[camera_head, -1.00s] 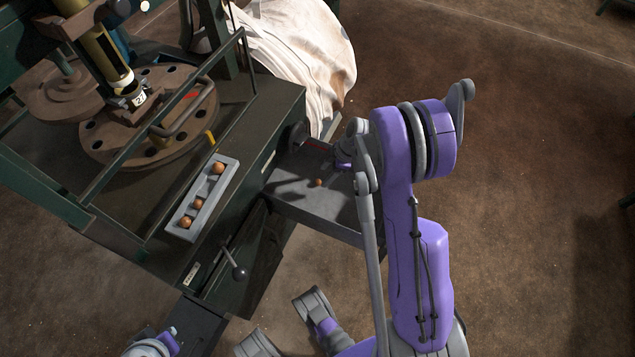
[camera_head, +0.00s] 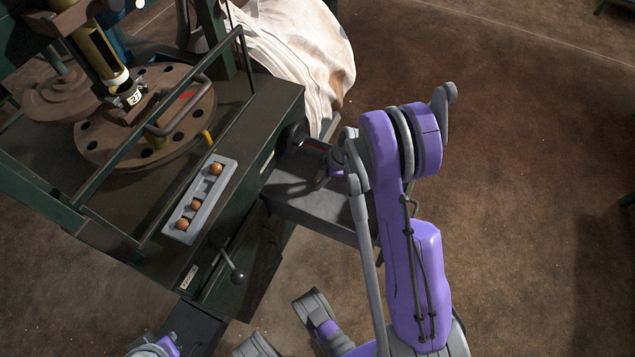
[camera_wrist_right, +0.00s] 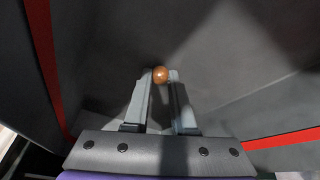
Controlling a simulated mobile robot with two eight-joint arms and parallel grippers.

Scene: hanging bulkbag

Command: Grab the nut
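The nut is a small orange-brown ball (camera_wrist_right: 160,75) in the right wrist view, on a dark grey surface. My right gripper (camera_wrist_right: 160,80) has its two fingertips on either side of it, with almost no gap visible. I cannot tell whether the fingers press on it. In the head view, my right gripper (camera_head: 322,176) is low over a grey tray (camera_head: 312,212) beside the green machine. There the gripper and its shadow hide most of the nut. Part of my left arm shows at the bottom left of the head view, but its fingers do not show.
A light grey holder (camera_head: 178,226) with 3 similar brown balls lies on the machine top (camera_head: 272,98). A lever with a dark knob (camera_head: 237,277) sticks out near the tray. A white bulk bag (camera_head: 305,50) hangs behind. Open brown floor lies to the right.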

